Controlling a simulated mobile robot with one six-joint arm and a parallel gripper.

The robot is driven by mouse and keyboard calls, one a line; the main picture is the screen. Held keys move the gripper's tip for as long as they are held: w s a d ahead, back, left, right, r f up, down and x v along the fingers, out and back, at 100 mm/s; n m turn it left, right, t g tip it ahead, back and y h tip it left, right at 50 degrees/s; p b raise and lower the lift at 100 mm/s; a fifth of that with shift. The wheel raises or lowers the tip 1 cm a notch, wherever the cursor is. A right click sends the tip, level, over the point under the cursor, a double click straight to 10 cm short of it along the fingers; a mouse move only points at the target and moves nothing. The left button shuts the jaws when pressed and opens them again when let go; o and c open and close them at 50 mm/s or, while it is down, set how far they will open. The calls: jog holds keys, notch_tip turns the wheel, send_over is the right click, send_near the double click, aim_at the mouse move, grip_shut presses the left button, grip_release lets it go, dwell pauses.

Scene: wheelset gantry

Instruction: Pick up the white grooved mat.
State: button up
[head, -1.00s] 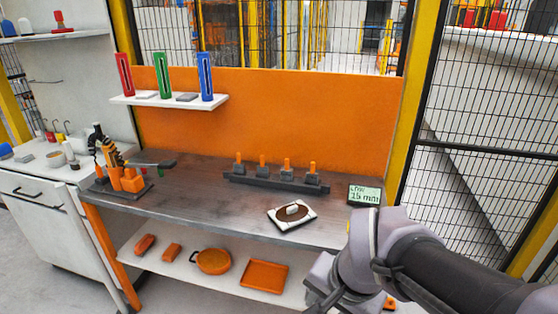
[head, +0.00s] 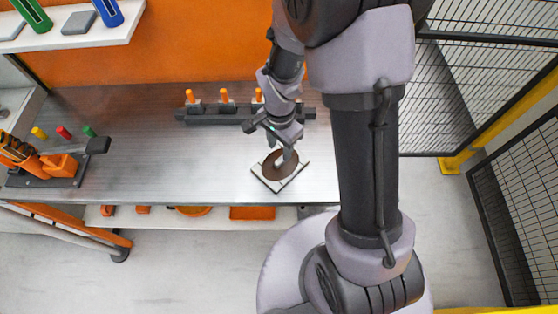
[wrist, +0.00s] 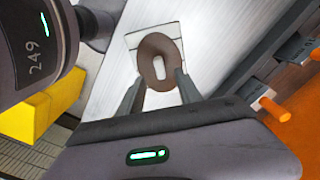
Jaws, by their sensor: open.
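The white square mat (head: 271,184) lies on the grey workbench, with dark lines near its edges. The white mat (wrist: 136,38) shows beyond the disc. I cannot tell whether the fingers touch anything.
A dark rail (head: 196,116) with several orange-topped pegs stands behind the mat. An orange device (head: 62,166) on a dark base sits at the bench's left. The bench (head: 160,160) between is clear. A black mesh fence (head: 455,90) stands to the right.

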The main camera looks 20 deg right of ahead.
aim_at(281, 159)
notch_tip(281, 159, down, 7)
jog(key=shift+d+f+b, duration=0.1)
jog(key=shift+d+b, duration=0.05)
jog(key=shift+b, duration=0.7)
grip_shut()
